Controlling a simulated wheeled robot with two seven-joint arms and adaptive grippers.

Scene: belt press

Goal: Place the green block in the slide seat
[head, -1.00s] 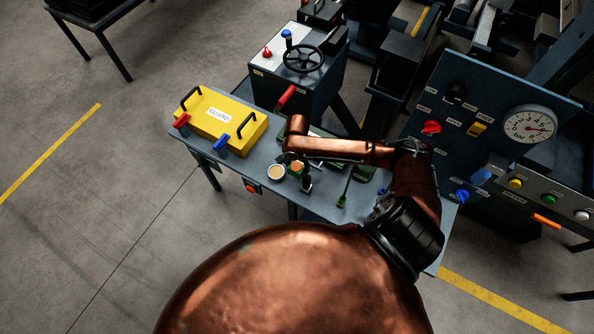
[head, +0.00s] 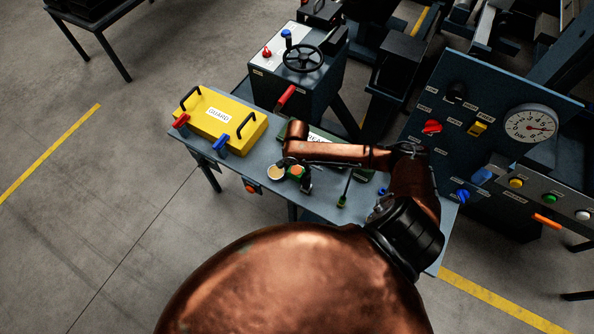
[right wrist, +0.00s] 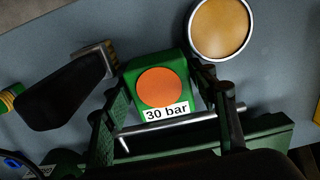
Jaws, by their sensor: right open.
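The green block (right wrist: 140,73) has an orange round top and a "30 bar" label in the right wrist view. In the head view the green block (head: 293,174) is small and partly covered, beside a tan round piece. My right gripper (right wrist: 162,82) is open, with one finger on each side of the block; I cannot tell whether they touch it. In the head view my right gripper (head: 304,182) is over the bench at the block. I cannot make out the slide seat; my right arm hides part of the bench. My left gripper is not in view.
The tan round piece (right wrist: 220,27) with a pale rim is close to the right finger. A yellow guard (head: 218,122) with handles stands on the bench's left part. A screwdriver-like tool (head: 345,188) lies right of the block. A control panel (head: 475,100) stands at right.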

